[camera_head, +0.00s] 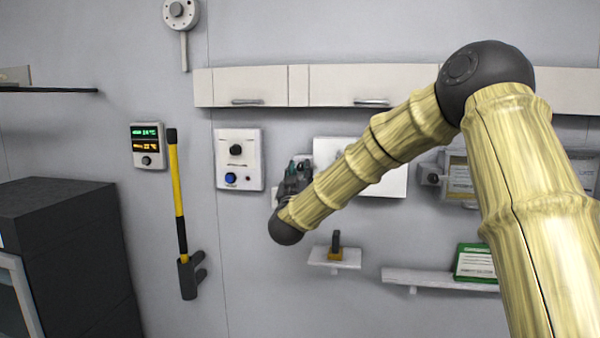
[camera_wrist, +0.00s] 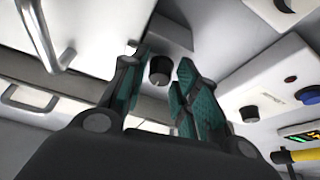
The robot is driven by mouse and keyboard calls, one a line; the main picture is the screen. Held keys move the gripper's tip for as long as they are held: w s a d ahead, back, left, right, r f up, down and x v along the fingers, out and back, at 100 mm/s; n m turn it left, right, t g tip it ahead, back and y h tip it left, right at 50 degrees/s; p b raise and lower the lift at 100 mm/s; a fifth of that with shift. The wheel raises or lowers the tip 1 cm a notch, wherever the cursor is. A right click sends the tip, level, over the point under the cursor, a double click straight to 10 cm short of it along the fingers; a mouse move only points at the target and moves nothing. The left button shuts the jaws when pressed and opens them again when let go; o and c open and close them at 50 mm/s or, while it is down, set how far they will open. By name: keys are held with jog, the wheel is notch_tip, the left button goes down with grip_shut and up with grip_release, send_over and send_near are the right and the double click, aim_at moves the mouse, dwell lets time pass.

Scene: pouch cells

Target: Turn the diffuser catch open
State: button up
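A dark round knob (camera_wrist: 160,70) on a small white mount shows in the wrist view, between and beyond my fingertips. It looks like the diffuser catch, but no label confirms this. My gripper (camera_wrist: 163,62) has its two green-padded fingers spread apart, with the knob seen in the gap. I cannot tell whether either finger touches it. In the head view my gripper (camera_head: 295,172) is at the wall, at the left edge of a white panel (camera_head: 385,182). My gripper and arm hide the knob there.
A control panel (camera_head: 239,176) with a black knob and blue button is left of my gripper. White cabinets (camera_head: 255,87) hang above. A small shelf (camera_head: 320,262) with a yellow-based object is below. A yellow-handled tool (camera_head: 178,190) and a display (camera_head: 148,158) are farther left.

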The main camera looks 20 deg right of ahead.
grip_shut()
jog(key=shift+f+m+h+b, duration=0.15)
jog(key=shift+m+h+b, duration=0.25)
jog(key=shift+b, duration=0.55)
jog(key=m+g+h+b, duration=0.1)
jog(key=m+b, duration=0.3)
jog(key=m+g+h+b, duration=0.1)
jog(key=m+g+b, duration=0.1)
jog(key=m+b, duration=0.2)
jog(key=m+g+h+b, duration=0.2)
jog(key=m+b, duration=0.2)
jog(key=b, duration=0.2)
jog(key=shift+w+a, duration=0.15)
jog(key=shift+a, duration=0.1)
jog(key=m+g+b, duration=0.1)
jog(key=m+b, duration=0.2)
jog(key=m+g+b, duration=0.1)
jog(key=m+b, duration=0.2)
jog(key=shift+m+g, duration=0.3)
jog(key=shift+w+a+r+m+g+b, duration=0.1)
jog(key=shift+r+m+g+b, duration=0.15)
jog(key=shift+m+b, duration=0.6)
jog(key=shift+r+m+g+b, duration=0.1)
jog(key=shift+m+g+b, duration=0.25)
jog(key=shift+m+b, duration=0.5)
jog(key=shift+m+y, duration=0.3)
jog(key=shift+m, duration=0.1)
